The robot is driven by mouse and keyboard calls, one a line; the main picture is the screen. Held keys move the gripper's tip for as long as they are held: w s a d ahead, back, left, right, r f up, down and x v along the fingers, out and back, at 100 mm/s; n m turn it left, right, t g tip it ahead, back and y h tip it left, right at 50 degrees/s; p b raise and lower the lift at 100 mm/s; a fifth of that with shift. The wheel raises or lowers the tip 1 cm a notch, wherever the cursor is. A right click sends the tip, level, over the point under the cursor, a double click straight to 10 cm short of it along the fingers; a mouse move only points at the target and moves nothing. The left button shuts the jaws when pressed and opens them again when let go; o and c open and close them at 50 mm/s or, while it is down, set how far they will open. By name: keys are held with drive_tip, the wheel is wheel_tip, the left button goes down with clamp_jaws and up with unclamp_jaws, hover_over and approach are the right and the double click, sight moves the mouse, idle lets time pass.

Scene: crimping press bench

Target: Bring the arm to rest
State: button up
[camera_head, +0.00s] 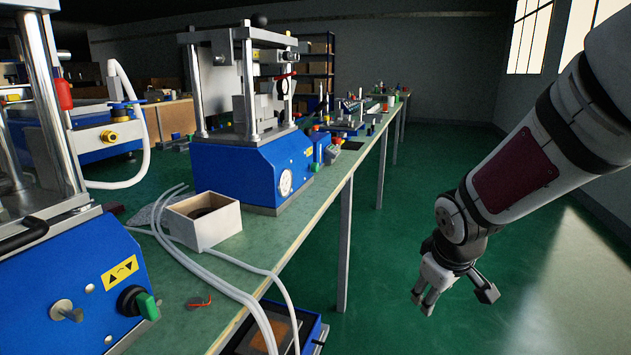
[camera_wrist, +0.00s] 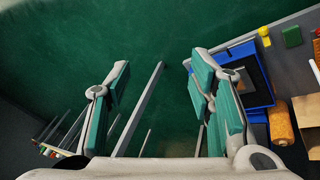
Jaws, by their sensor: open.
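My gripper (camera_head: 455,290) hangs at the right in the head view, out over the green floor and clear of the bench. Its fingers are spread and hold nothing. In the wrist view my gripper (camera_wrist: 160,100) shows its two green-padded fingers wide apart. Between them I see only green floor and grey bench legs. My arm comes down from the upper right of the head view, bent at the wrist.
The workbench (camera_head: 330,193) runs along the left into the distance. On it stand a blue crimping press (camera_head: 240,170), a closer blue press (camera_head: 80,285), an open wooden box (camera_head: 205,222) and pale hoses (camera_head: 235,290). The green floor (camera_head: 400,235) beside the bench is free.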

drive_tip(key=s+a+r+m+g, duration=0.1)
drive_tip(key=s+r+m+g, duration=0.15)
drive_tip(key=s, duration=0.85)
drive_tip(key=s+a+r+m+g+y, duration=0.1)
drive_tip(key=s+r+m, duration=0.15)
drive_tip(key=s, duration=0.95)
drive_tip(key=s+a+r+m+g, duration=0.1)
drive_tip(key=s+a+r+m, duration=0.15)
drive_tip(key=s, duration=0.85)
wheel_tip(320, 180, up, 37)
drive_tip(key=d+n+t+p, duration=0.1)
drive_tip(key=t+p, duration=0.3)
drive_tip(key=p, duration=3)
drive_tip(key=shift+s, duration=0.15)
